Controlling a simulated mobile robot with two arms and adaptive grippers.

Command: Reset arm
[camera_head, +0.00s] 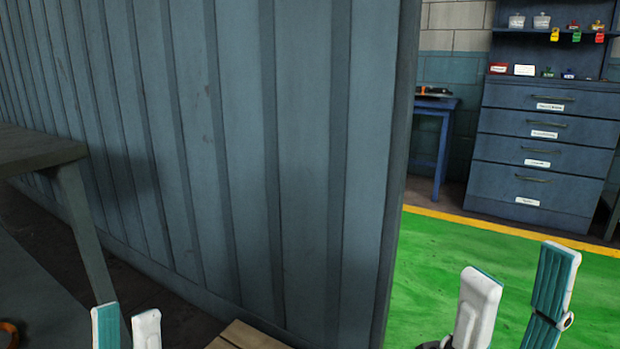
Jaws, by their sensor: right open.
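My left gripper (126,322) shows only its fingertips at the bottom left edge, one teal-padded and one white. A narrow gap shows between the tips, and the rest of it is cut off by the frame. My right gripper (522,265) is at the bottom right, over the green floor. Its white finger and teal-padded finger stand well apart, with nothing between them.
A blue ribbed metal wall (240,150) fills the left and middle. A dark table (40,150) stands at the left. A wooden piece (247,338) lies at the bottom middle. A drawer cabinet (535,150) and a blue stand (436,104) stand behind the green floor (450,260).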

